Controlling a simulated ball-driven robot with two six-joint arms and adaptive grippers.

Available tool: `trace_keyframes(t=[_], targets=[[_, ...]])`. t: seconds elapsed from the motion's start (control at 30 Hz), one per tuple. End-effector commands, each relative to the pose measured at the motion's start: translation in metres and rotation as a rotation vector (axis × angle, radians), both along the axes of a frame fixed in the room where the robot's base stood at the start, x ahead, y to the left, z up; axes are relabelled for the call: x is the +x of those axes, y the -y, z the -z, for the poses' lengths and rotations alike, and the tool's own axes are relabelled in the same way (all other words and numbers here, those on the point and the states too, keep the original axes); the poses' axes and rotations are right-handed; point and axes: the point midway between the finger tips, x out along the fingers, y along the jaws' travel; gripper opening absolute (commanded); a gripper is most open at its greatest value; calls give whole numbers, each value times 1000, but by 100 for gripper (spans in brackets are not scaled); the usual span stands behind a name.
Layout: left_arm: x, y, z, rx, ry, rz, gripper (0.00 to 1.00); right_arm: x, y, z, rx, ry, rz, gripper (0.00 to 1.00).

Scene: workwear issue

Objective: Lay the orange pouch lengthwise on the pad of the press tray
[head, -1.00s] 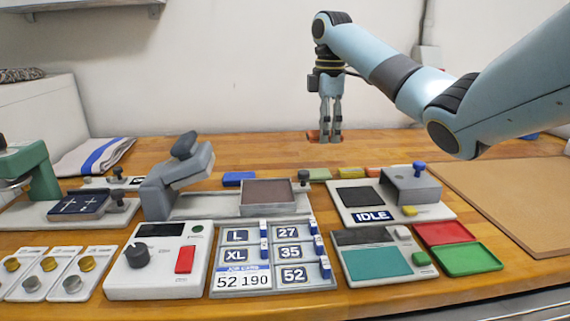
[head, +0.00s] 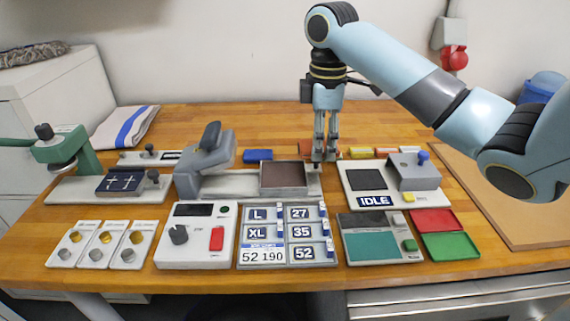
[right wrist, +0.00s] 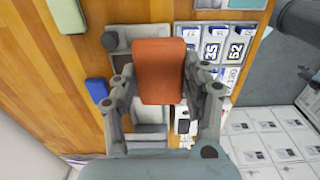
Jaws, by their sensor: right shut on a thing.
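The orange pouch (right wrist: 160,72) is held between the fingers of my right gripper (right wrist: 163,100), which is shut on it. In the right wrist view the pouch hides part of the press tray below. In the head view my right gripper (head: 325,158) points down just behind and right of the tray's far right corner. The press tray (head: 284,193) is grey with a raised rim, and its dark brown pad (head: 285,174) looks bare. My left gripper is not in view.
A grey press head (head: 203,160) stands left of the tray. A blue block (head: 258,155) lies behind it. An IDLE unit (head: 375,200) with a grey hood is to the right. A label panel (head: 287,236) is in front.

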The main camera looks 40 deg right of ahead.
Motion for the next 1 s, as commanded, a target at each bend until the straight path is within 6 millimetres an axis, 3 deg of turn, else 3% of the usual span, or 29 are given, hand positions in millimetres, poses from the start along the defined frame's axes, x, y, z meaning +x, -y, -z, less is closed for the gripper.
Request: trace_keyframes(t=[0.2,0.37,0.47,0.73,1.0], targets=[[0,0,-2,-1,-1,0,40,51,-21,31,5,-1,0,15],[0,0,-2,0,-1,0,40,71,-28,45,1,-2,-1,15],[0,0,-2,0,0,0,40,75,-29,49,-1,-2,-2,15],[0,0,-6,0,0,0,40,75,-29,85,-1,-3,-2,15],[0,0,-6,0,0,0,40,75,-29,88,-2,-1,-2,15]])
